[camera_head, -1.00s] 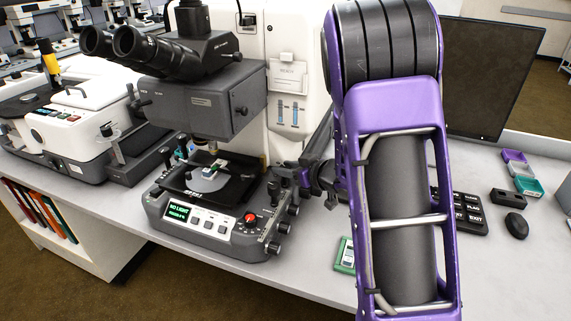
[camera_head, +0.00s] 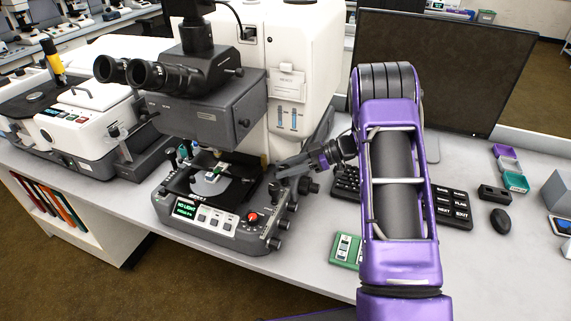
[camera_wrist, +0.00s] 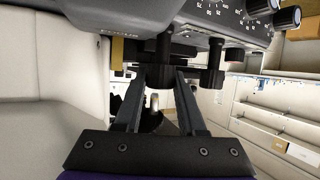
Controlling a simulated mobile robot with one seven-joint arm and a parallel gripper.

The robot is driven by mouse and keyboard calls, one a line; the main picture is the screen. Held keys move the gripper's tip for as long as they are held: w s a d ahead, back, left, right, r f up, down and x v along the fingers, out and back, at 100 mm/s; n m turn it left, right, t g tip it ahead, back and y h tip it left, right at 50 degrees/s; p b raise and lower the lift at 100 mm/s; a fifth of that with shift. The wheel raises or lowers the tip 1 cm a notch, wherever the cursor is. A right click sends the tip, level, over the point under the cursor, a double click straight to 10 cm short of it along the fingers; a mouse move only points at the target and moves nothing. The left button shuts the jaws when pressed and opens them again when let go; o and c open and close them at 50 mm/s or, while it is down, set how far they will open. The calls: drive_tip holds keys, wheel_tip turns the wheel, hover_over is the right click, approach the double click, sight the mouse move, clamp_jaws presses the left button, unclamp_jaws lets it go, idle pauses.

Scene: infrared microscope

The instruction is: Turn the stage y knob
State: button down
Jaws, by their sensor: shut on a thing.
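The microscope's stage (camera_head: 190,190) sits in the left middle of the head view, with a pale slide area on it. My gripper (camera_head: 279,172) comes in from the right and its tips are at the stage's right side. In the wrist view my gripper's two dark fingers (camera_wrist: 160,78) converge on a dark round knob (camera_wrist: 160,73), taken to be the stage y knob, and are shut on it. A small pale metal pin shows just below, between the fingers. The grip on the knob is mostly hidden in the head view.
The microscope's base has several side knobs (camera_head: 274,243) and a red button (camera_head: 253,217) close below my gripper. A second hanging black knob (camera_wrist: 212,68) is right of my fingers. A green slide holder (camera_head: 346,250), keypad (camera_head: 452,207) and mouse (camera_head: 501,220) lie on the table.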

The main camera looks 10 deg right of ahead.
drive_tip(key=shift+a+n+g, duration=0.1)
drive_tip(key=shift+n+g, duration=0.6)
drive_tip(key=shift+g, duration=0.1)
drive_tip(key=c, duration=0.5)
unclamp_jaws()
drive_tip(key=v, duration=1.7)
drive_tip(key=shift+w+d, duration=0.2)
drive_tip(key=shift+d, duration=0.1)
drive_tip(key=shift+f, duration=0.1)
